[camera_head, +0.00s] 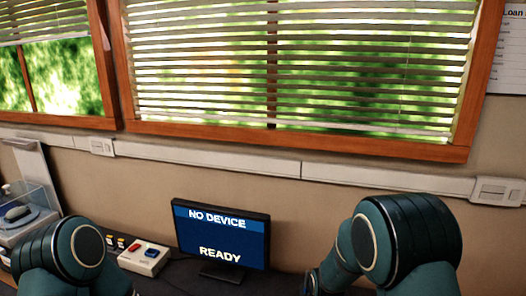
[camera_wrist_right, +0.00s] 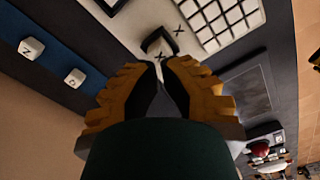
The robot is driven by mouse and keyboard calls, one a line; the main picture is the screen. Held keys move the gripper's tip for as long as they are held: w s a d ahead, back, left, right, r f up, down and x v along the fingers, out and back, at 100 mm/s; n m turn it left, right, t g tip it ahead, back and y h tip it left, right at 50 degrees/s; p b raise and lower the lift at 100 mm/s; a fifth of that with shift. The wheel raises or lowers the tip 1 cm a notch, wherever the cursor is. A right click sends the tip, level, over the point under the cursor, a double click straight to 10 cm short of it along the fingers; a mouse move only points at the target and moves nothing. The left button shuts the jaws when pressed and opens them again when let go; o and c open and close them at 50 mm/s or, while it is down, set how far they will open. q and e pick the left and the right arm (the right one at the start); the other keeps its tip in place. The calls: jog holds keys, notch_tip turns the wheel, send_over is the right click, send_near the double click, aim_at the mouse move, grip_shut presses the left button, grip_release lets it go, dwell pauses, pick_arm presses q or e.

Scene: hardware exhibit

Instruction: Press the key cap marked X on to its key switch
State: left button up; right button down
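In the right wrist view, my right gripper (camera_wrist_right: 160,68) has its yellow-and-black fingers drawn close together at the tips. A small pale key cap marked X (camera_wrist_right: 162,56) shows right at the fingertips, mostly hidden by them; the fingers appear closed on it. Just beyond is a dark key-switch place (camera_wrist_right: 155,41) on the pale keyboard, with a printed X beside it. I cannot tell whether the cap touches the switch. In the head view both forearms show at the bottom, but neither gripper can be made out.
White keys (camera_wrist_right: 218,22) fill the keyboard. A monitor (camera_head: 222,236) reads NO DEVICE, READY. A wall (camera_head: 270,180) stands behind.

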jog(key=shift+f+b, duration=1.35)
jog(key=shift+f, duration=0.55)
dwell(0.8)
jog(key=shift+r, duration=0.2)
jog(key=shift+r+p, duration=2.65)
jog(key=shift+r, duration=0.75)
